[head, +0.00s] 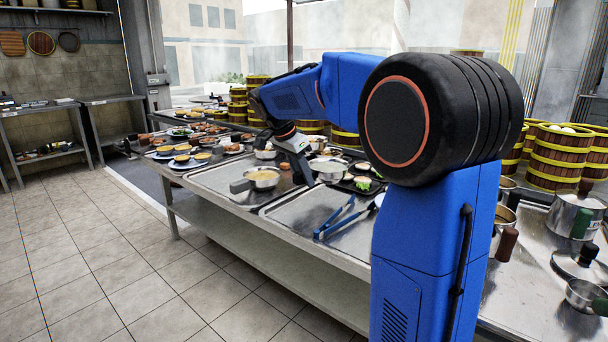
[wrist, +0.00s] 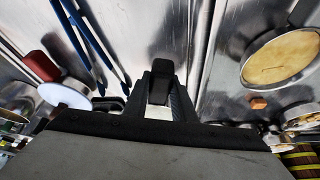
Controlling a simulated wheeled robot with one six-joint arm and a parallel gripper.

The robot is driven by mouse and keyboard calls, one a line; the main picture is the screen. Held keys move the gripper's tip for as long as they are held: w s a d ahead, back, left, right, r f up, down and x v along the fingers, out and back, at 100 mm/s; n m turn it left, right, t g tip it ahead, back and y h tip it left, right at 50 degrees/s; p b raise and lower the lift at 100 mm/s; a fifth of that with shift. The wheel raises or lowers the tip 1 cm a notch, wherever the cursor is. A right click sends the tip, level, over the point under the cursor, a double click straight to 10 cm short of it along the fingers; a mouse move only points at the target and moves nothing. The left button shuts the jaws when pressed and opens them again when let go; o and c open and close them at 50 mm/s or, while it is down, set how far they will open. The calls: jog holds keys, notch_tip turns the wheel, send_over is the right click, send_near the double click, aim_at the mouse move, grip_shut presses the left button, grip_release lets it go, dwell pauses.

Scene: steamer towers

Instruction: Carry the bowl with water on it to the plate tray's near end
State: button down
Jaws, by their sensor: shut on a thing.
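My gripper (head: 302,176) reaches down over the table and is shut at the left side of a shiny metal bowl (head: 329,169). In the wrist view, the dark jaws (wrist: 160,82) show at the centre; the bowl is largely hidden behind the gripper there. Plates of food (head: 181,160) stand in rows at the table's left end. I cannot tell for certain which tray is the plate tray.
A pan of yellowish food (head: 262,177) stands left of my gripper and also shows in the wrist view (wrist: 282,60). Blue tongs (head: 338,217) lie on a metal tray (head: 300,213). Steamer towers (head: 556,155) and pots (head: 574,215) crowd the right.

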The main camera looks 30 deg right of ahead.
jog(key=shift+f, duration=2.6)
jog(key=shift+f, duration=0.45)
jog(key=c, duration=1.4)
grip_release()
jog(key=w+v, duration=0.1)
jog(key=v, duration=1.6)
jog(key=shift+s, duration=0.4)
jog(key=shift+a+r, duration=0.1)
jog(key=shift+a, duration=0.05)
